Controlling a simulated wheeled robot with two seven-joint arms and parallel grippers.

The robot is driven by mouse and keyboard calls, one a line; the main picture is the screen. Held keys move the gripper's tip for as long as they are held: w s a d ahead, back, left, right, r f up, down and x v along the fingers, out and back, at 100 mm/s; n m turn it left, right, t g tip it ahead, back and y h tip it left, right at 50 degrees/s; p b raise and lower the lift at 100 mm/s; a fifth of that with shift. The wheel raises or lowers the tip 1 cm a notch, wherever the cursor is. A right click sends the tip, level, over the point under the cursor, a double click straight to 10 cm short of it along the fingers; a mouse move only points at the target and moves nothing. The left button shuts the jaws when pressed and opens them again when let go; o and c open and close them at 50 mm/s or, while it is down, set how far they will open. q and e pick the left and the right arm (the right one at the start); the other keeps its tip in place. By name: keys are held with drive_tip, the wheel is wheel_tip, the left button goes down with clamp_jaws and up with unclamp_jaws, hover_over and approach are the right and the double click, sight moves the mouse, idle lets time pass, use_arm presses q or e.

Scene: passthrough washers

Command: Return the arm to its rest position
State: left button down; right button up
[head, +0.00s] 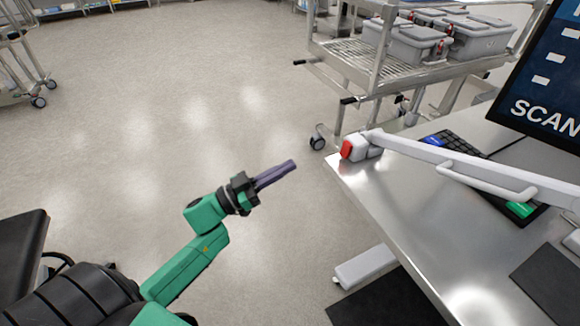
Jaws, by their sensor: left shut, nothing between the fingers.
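My left arm is green and comes in from the lower left of the head view. My left gripper (292,164) has dark purple-grey fingers that lie together, with nothing between them. It points up and to the right over open floor, left of the steel table's corner and apart from it. My right gripper does not show.
A steel table (400,215) fills the right side, with a white-and-red arm device (440,155), a keyboard (455,146) and a monitor (550,85). A wire-shelf cart (350,62) holds grey bins (405,42) behind it. The floor (130,150) at left is mostly clear.

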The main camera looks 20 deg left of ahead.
use_arm(q)
drive_tip(key=shift+w, duration=0.15)
drive_tip(key=s+a+f+n+g+y, duration=0.1)
drive_tip(key=a+f+n+y, duration=0.2)
drive_tip(key=f, duration=0.7)
drive_tip(key=s+a+f+n+g+y, duration=0.1)
drive_tip(key=a+f+y, duration=0.25)
drive_tip(key=f, duration=0.65)
drive_tip(key=s+a+f+n+g+y, duration=0.1)
drive_tip(key=a+f+n+y, duration=0.3)
drive_tip(key=f, duration=0.6)
drive_tip(key=s+d+f+m+g+y, duration=0.1)
drive_tip(key=s+f+g, duration=0.2)
drive_tip(key=s+f, duration=0.55)
drive_tip(key=s+d+f+g+y, duration=0.1)
drive_tip(key=s+f+g+y, duration=0.15)
drive_tip(key=s+f, duration=0.55)
drive_tip(key=s+d+f+g, duration=0.1)
drive_tip(key=s+f+g, duration=0.2)
drive_tip(key=s, duration=0.5)
drive_tip(key=s+d+f+m+g, duration=0.1)
drive_tip(key=s+d+f+g, duration=0.1)
drive_tip(key=s+f, duration=0.3)
drive_tip(key=s+g, duration=0.1)
drive_tip(key=s, duration=0.1)
drive_tip(key=shift+s+d+f+m+h, duration=0.15)
drive_tip(key=shift+s+f+m+h, duration=0.15)
drive_tip(key=shift+s, duration=0.1)
drive_tip(key=shift+w+r+g, duration=0.1)
drive_tip(key=shift+g, duration=0.15)
